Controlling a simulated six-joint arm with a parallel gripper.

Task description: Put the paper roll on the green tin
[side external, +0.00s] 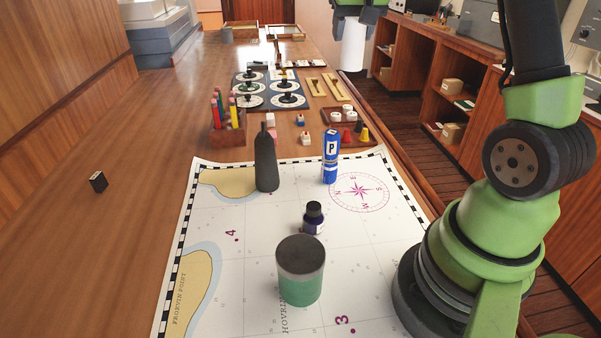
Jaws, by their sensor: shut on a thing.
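The white paper roll (353,46) hangs upright at the top of the side view. My gripper (354,14) is shut on its upper end, and the top of the gripper is cut off by the frame edge. The green tin (301,283) stands upright on the chart near the front, with a dark grey flat top. The roll is well apart from the tin, farther back and higher in the picture.
A small dark ink bottle (313,218) stands just behind the tin. A dark tall bottle (266,163) and a blue can marked P (331,157) stand farther back on the chart (230,290). A pencil box (228,130) and small trays lie beyond. The left table is mostly clear.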

